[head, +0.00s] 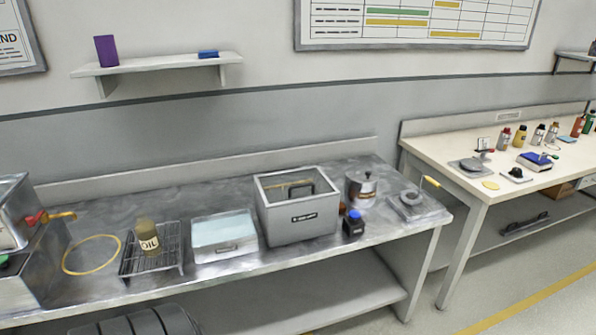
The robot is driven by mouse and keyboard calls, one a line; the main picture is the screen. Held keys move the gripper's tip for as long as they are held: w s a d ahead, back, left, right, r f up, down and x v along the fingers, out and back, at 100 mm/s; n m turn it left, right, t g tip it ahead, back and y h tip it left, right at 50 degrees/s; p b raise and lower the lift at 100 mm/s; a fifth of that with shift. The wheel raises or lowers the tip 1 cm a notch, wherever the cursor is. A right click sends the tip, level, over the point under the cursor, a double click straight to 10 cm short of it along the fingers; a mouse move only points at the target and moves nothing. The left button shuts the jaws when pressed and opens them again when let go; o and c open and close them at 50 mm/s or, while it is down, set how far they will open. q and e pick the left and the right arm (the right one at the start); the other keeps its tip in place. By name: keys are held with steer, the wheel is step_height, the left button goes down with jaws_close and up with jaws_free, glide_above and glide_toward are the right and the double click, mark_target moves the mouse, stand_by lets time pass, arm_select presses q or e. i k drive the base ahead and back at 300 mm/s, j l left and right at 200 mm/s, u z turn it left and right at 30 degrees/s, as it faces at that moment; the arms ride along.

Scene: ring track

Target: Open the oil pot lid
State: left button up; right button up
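A silver metal pot (361,190) stands upright on the steel workbench, right of the grey box. A lid with a dark knob (366,175) sits on top of it, and the pot looks closed. A small olive-brown container labelled OIL (148,238) stands on a dark wire rack (165,262) at the left of the bench. Neither of my grippers is in view.
The steel bench (290,268) also holds a grey open-topped box (302,222), a light shallow tray (223,247), a yellow ring (69,257), a small dark bottle with a blue cap (353,225) and a hotplate-like device (412,206). A cream table (455,165) stands right.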

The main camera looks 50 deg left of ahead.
mark_target(359, 174)
steer(key=u, duration=1.25)
steer(key=i+u, duration=0.3)
steer(key=i+l+u, duration=0.3)
steer(key=k+j, duration=0.05)
steer(key=j, duration=0.05)
